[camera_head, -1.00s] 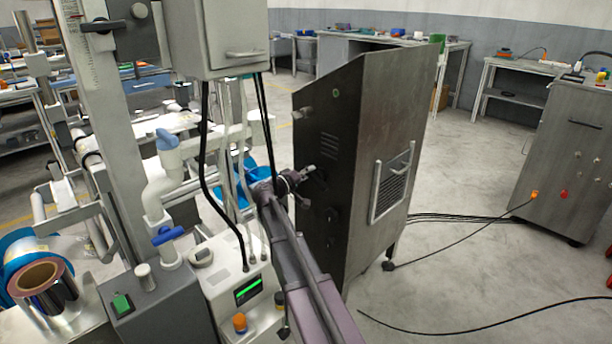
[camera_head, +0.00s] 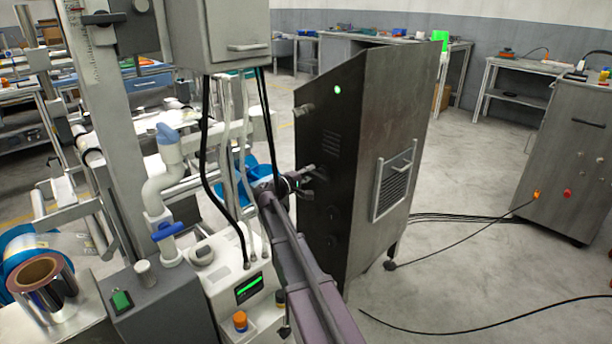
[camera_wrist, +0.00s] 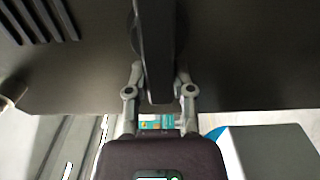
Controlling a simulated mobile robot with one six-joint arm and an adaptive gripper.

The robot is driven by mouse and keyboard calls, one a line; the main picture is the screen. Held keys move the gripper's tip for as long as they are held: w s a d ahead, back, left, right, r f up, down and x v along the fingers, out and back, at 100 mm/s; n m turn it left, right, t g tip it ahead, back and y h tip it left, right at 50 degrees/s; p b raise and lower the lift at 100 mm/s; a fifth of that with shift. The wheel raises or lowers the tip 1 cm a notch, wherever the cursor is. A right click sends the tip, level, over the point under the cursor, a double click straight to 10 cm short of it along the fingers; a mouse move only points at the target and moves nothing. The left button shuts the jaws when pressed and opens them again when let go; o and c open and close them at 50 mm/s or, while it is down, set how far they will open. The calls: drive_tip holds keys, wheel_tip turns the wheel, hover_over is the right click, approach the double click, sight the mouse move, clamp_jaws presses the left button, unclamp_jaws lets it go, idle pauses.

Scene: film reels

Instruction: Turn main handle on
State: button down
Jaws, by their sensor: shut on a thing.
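The main handle (camera_wrist: 158,45) is a dark upright bar on a round base on the dark face of a tall metal cabinet (camera_head: 385,110). In the wrist view my gripper (camera_wrist: 158,80) has one finger on each side of the handle and is shut on it. In the head view my gripper (camera_head: 303,174) reaches the cabinet's left face at mid height; the handle is small and partly hidden there. A green lamp (camera_head: 338,90) glows high on that face.
A grey box (camera_head: 220,35) hangs left of the cabinet, with black cables below it. A white machine with a green display (camera_head: 249,288) stands at the lower left. Cables (camera_head: 460,218) cross the floor on the right. A green light (camera_head: 440,38) shines on the back table.

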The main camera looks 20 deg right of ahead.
drive_tip(key=shift+s+d, duration=0.1)
drive_tip(key=shift+s, duration=0.1)
drive_tip(key=shift+c, duration=2.4)
unclamp_jaws()
drive_tip(key=shift+w, duration=0.1)
drive_tip(key=shift+a, duration=0.2)
drive_tip(key=v, duration=1.1)
drive_tip(key=shift+a, duration=0.35)
drive_tip(key=shift+s, duration=0.2)
